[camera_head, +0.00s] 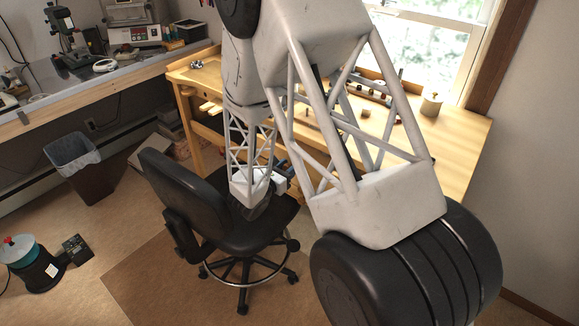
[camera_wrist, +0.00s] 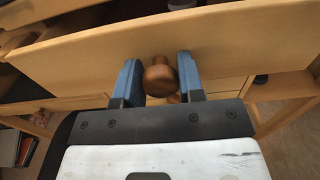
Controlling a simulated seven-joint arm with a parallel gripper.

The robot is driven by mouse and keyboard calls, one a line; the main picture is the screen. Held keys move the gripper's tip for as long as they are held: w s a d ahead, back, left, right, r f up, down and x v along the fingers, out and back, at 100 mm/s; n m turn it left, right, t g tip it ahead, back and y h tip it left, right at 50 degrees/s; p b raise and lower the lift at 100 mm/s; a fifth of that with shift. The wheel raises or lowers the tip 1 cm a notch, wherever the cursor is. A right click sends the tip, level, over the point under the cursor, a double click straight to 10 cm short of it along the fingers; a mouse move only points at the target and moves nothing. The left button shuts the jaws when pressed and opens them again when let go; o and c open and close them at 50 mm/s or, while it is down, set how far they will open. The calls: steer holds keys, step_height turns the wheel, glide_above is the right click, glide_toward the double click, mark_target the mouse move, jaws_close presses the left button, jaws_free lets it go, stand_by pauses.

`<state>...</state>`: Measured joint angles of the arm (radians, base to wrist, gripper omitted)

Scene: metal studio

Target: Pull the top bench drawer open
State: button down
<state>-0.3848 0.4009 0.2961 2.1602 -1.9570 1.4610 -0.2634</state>
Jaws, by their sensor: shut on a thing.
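The wooden drawer front (camera_wrist: 90,65) crosses the wrist view, with a round brown knob (camera_wrist: 160,76) at its middle. My gripper (camera_wrist: 158,78) has its blue fingers on either side of this knob and is shut on it. A dark gap shows behind the front's top edge at the upper left, so the drawer appears to stand partly out; how far is unclear. In the head view my gripper (camera_head: 284,177) is at the front of the wooden bench (camera_head: 455,145), above the chair seat. My arm hides most of the drawer there.
A black swivel chair (camera_head: 185,190) stands close in front of the bench, below my gripper. A waste bin (camera_head: 88,170) stands at the left, and a teal and black canister (camera_head: 35,268) on the floor at the lower left. A grey worktop (camera_head: 90,75) runs along the left wall.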

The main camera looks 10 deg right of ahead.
steer(key=c, duration=0.8)
jaws_free()
steer(key=shift+o, duration=0.2)
steer(key=shift+a, duration=0.1)
steer(key=v, duration=0.7)
steer(key=shift+s+a, duration=0.2)
steer(key=shift+s, duration=0.1)
steer(key=shift+r, duration=0.1)
